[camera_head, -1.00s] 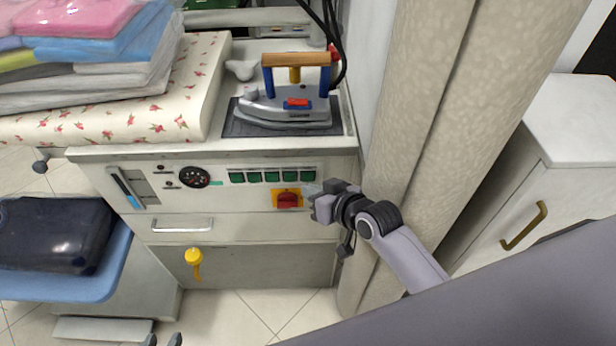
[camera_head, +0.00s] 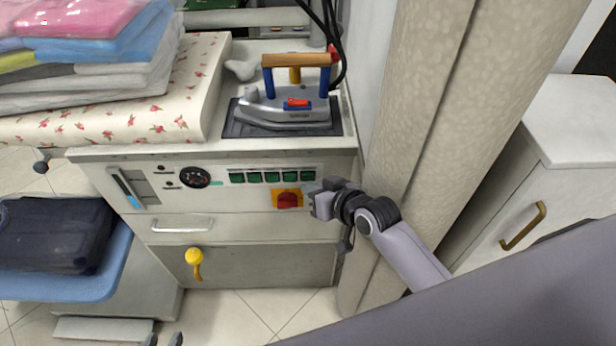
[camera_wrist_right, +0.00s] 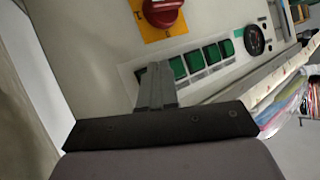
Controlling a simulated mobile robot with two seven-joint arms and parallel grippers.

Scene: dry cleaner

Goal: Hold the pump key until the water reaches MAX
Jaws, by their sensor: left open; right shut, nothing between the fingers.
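A row of green keys (camera_head: 271,177) is on the white front panel, right of a round dial. The water gauge (camera_head: 125,188) is a slanted slot at the panel's left, dark above and blue in its lower part; its marks are too small to read. My right gripper (camera_head: 311,189) is shut and empty at the right end of the key row. In the right wrist view its fingers (camera_wrist_right: 157,72) cover the end key, with the other green keys (camera_wrist_right: 194,61) beside them; contact is unclear. Only the tips of my left gripper (camera_head: 163,340) show at the bottom edge, open and empty.
A red rotary switch (camera_head: 288,200) on a yellow plate sits just below the keys. An iron (camera_head: 290,105) rests on a dark pad above. A drawer handle (camera_head: 182,225) and yellow knob (camera_head: 194,257) are lower left. A beige curtain (camera_head: 420,90) hangs right.

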